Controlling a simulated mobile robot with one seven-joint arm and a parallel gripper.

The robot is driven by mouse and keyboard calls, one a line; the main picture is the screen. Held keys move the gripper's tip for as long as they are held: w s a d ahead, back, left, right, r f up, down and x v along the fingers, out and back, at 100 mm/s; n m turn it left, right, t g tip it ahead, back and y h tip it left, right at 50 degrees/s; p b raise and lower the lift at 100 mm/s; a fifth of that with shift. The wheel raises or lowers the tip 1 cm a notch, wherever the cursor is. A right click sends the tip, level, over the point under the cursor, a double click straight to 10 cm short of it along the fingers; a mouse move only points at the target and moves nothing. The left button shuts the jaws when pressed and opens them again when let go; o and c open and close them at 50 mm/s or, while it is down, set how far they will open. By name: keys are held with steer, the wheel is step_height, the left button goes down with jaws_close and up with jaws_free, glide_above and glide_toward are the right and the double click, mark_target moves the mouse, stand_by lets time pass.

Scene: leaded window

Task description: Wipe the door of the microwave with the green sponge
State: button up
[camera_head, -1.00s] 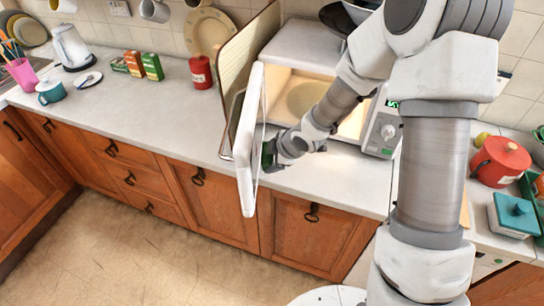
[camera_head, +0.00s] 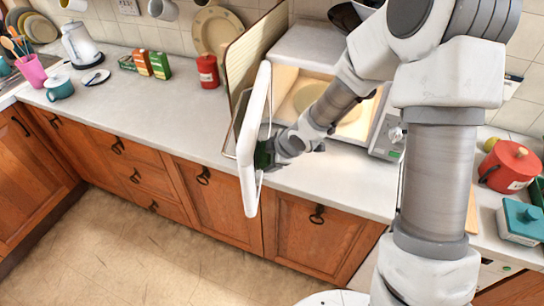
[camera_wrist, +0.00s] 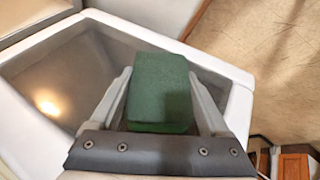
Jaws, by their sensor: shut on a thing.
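The microwave (camera_head: 300,45) stands on the counter with its door (camera_head: 250,190) swung wide open toward the room. The door has a white frame and a dark glass panel, and fills much of the wrist view (camera_wrist: 240,100). My gripper (camera_head: 272,153) is at the inner face of the door. It is shut on the green sponge (camera_wrist: 160,92), which sits between its two fingers. In the head view only a dark green edge of the sponge (camera_head: 262,155) shows by the door. The sponge is against or very close to the glass; I cannot tell if it touches.
A ribbed board (camera_head: 252,52) stands on edge behind the door. A red canister (camera_head: 208,72), small boxes (camera_head: 160,66) and a kettle (camera_head: 82,46) are further left. A red pot (camera_head: 508,165) and a teal dish (camera_head: 520,220) stand right. The counter's middle left is clear.

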steer(key=shift+a+b, duration=0.55)
steer(key=shift+a, duration=0.6)
steer(key=shift+w, duration=0.1)
steer(key=shift+w+r+p, duration=0.15)
steer(key=shift+w+p, duration=0.65)
steer(key=shift+w, duration=0.45)
steer(key=shift+s+a+f+b, duration=0.1)
steer(key=shift+s+a+b, duration=0.05)
steer(key=shift+s+b, duration=0.4)
steer(key=shift+s+a+f+b, duration=0.1)
steer(key=shift+s+a+b, duration=0.05)
steer(key=shift+s+b, duration=0.4)
steer(key=shift+s, duration=0.15)
steer(key=shift+a+r, duration=0.15)
steer(key=shift+a, duration=0.05)
